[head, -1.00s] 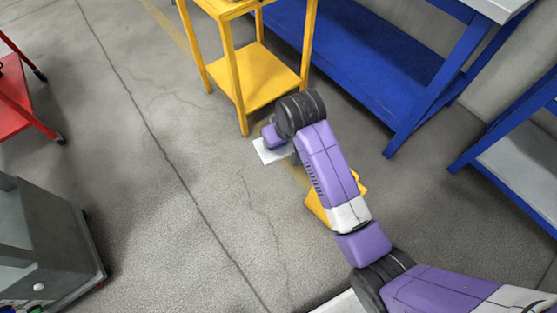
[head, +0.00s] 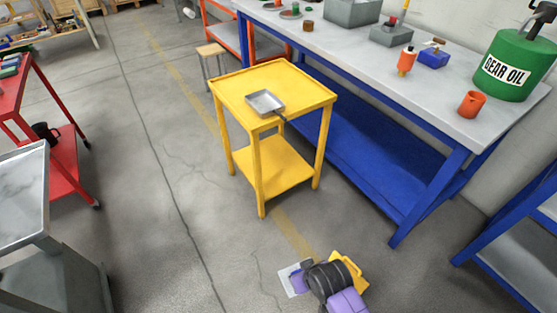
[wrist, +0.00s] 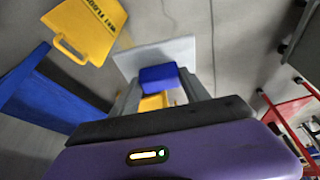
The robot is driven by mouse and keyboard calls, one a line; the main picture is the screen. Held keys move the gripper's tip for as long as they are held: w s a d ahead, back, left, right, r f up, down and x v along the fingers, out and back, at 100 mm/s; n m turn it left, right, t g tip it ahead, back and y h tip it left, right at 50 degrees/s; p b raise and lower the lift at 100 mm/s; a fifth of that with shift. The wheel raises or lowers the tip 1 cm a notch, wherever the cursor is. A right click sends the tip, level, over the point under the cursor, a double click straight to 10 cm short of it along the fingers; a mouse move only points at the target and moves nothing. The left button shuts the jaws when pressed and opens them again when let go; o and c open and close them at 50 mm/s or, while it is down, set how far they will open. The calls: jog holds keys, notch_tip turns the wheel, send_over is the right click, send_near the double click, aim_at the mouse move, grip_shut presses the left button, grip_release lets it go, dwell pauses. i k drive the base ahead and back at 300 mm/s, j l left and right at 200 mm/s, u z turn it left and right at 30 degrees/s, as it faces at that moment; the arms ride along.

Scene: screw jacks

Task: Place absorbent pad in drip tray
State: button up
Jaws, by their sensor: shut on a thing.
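The absorbent pad, a flat white sheet (head: 287,281), is low in the head view at my gripper (head: 304,272). In the wrist view the white pad (wrist: 180,50) lies just beyond my fingertips (wrist: 160,78). A blue block (wrist: 158,77) sits on the pad between the fingers, and my gripper is shut on it. The drip tray (head: 259,97) is a shallow grey metal tray on the top of the yellow cart (head: 308,92). The tray looks empty. My gripper is nearer the camera than the cart, apart from the tray.
A blue workbench (head: 375,170) with a green gear oil can (head: 520,60) runs behind the cart on the right. A red cart (head: 65,165) and a grey cabinet (head: 45,265) stand left. The floor between is clear.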

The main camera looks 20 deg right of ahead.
aim_at(265, 106)
jog(key=i+u, duration=0.4)
jog(key=i, duration=6.2)
jog(key=i+z, duration=0.2)
jog(key=i, duration=0.45)
jog(key=i+j+z, duration=0.15)
jog(key=i, duration=0.5)
jog(key=z, duration=3.45)
jog(key=j, duration=0.1)
